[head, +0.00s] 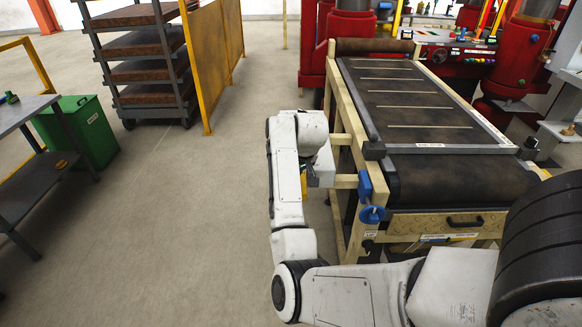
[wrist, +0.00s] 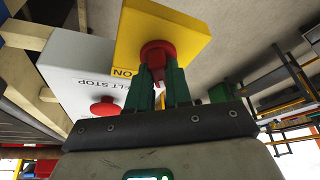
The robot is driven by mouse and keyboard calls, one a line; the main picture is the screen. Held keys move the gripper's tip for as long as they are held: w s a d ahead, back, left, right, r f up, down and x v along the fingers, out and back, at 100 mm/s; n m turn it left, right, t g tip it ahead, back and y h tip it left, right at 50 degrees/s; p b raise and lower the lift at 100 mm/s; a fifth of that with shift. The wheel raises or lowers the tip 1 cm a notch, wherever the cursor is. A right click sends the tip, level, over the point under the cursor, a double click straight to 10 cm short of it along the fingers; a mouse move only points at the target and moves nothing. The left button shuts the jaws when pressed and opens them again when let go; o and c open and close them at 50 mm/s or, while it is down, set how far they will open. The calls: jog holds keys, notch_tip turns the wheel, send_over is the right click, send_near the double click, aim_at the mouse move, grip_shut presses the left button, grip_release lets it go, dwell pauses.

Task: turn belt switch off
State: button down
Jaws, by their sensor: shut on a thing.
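In the wrist view a yellow switch plate (wrist: 178,32) carries a red knob (wrist: 157,51), with the word ON printed on the plate near the knob. My gripper (wrist: 163,84) has its green fingers shut on the red knob. Part of the knob is hidden between the fingers, and I cannot tell which way it is turned. In the head view my arm reaches to the left side of the conveyor belt (head: 420,105); there the knob is hidden and the fingertips are hard to make out.
A red stop button (wrist: 103,109) on a light box marked STOP sits close beside the fingers. In the head view a blue handwheel (head: 372,214) is on the belt frame near my arm. A green bin (head: 75,132) and a rack (head: 150,60) stand left; the floor between is clear.

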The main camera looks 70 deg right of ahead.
jog(key=shift+s+f+n+y, duration=0.1)
jog(key=shift+n+y, duration=0.1)
jog(key=shift+n, duration=0.4)
jog(key=shift+s+f+n+y, duration=0.1)
jog(key=shift+n+y, duration=0.1)
jog(key=shift+n, duration=0.4)
jog(key=shift+w, duration=0.1)
jog(key=c, duration=1)
grip_release()
jog(key=shift+c, duration=0.2)
jog(key=shift+d, duration=0.1)
jog(key=shift+r, duration=0.1)
jog(key=v, duration=1)
jog(key=shift+s+r, duration=0.25)
jog(key=shift+r, duration=0.05)
